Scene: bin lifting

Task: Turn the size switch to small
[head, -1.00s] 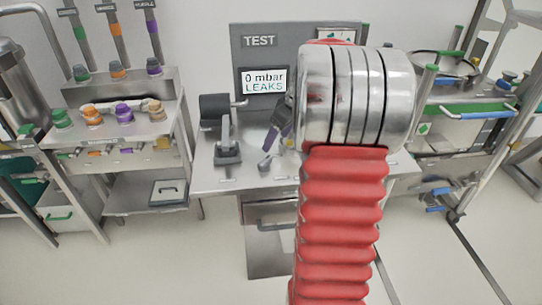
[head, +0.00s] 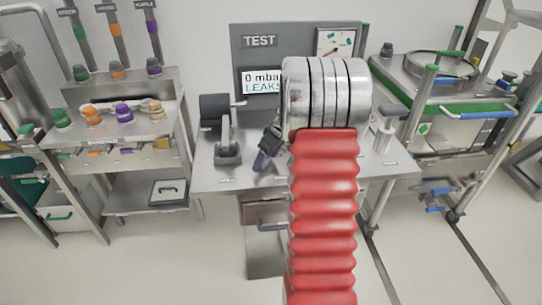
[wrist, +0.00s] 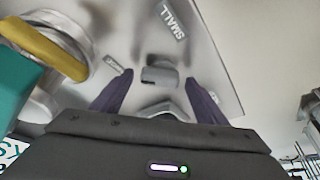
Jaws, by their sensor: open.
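In the wrist view, the size switch (wrist: 160,75) is a small grey knob on a pale metal surface. A label reading SMALL (wrist: 172,20) lies beyond it. My gripper (wrist: 158,80) is open. Its two purple fingers stand apart to the left and right of the knob in the picture; I cannot tell whether they touch it. In the head view, my gripper (head: 261,161) is low over the bench, left of my red arm, with a purple finger pointing down. The switch is hidden there behind the gripper and arm.
A grey clamp-like device (head: 227,150) stands on the bench (head: 210,178) left of my gripper. A TEST panel (head: 262,50) with a screen rises behind. In the wrist view, a yellow curved part (wrist: 42,45) and a teal block (wrist: 18,85) are at left.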

